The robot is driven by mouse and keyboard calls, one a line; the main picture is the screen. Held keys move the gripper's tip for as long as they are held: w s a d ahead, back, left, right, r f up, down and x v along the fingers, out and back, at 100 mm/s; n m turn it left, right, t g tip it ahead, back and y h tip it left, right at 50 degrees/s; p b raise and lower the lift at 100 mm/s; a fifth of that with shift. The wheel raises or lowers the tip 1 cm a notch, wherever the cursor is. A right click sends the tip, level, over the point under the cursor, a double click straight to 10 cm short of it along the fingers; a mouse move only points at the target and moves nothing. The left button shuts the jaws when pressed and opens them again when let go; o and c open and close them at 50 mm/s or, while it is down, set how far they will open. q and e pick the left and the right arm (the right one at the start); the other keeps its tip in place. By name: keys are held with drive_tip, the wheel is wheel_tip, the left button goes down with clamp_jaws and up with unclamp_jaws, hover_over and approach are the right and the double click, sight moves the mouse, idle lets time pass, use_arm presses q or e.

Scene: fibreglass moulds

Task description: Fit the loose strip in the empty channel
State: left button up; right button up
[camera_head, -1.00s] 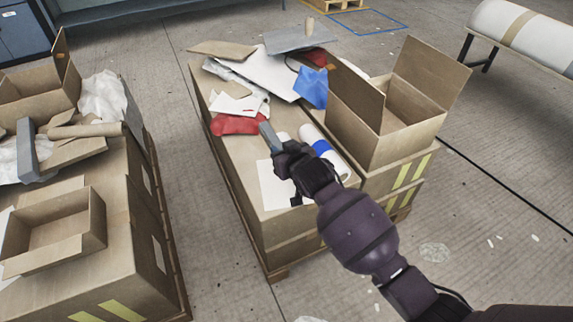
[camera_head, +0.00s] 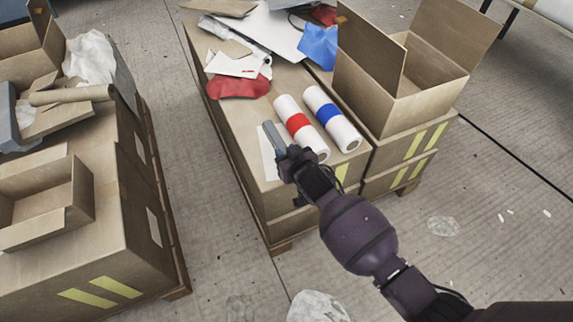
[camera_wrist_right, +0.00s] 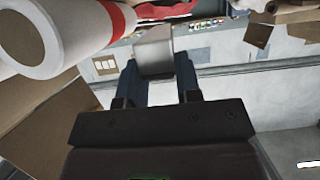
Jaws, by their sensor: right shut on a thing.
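My right gripper (camera_head: 284,158) is shut on a grey bar-like piece (camera_head: 272,136), held above the front part of the box-topped pallet. In the right wrist view my right gripper (camera_wrist_right: 157,75) has the grey piece (camera_wrist_right: 154,50) between its two fingers. Most of the piece's length is hidden there, and I cannot tell for sure that it is the loose strip. No empty channel can be made out in either view. My left gripper is not in view.
Beside the gripper lie a red-banded white roll (camera_head: 301,127) and a blue-banded one (camera_head: 332,118). An open carton (camera_head: 395,100) stands to their right. Red cloth (camera_head: 240,86) and sheets lie behind. Another loaded pallet stands left, across clear floor (camera_head: 190,130).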

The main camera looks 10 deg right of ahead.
wheel_tip(320, 180, down, 6)
drive_tip(key=shift+s+r+b, duration=0.1)
drive_tip(key=shift+r+b, duration=0.1)
drive_tip(key=shift+b, duration=0.8)
drive_tip(key=shift+f, duration=0.15)
drive_tip(key=shift+r, duration=0.25)
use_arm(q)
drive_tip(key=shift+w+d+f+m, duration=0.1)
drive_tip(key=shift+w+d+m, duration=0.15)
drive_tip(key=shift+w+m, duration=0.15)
use_arm(e)
drive_tip(key=shift+f, duration=0.1)
drive_tip(key=shift+f, duration=0.1)
drive_tip(key=o, duration=1)
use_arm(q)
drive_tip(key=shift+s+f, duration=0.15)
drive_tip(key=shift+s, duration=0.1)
use_arm(e)
drive_tip(key=shift+o, duration=0.2)
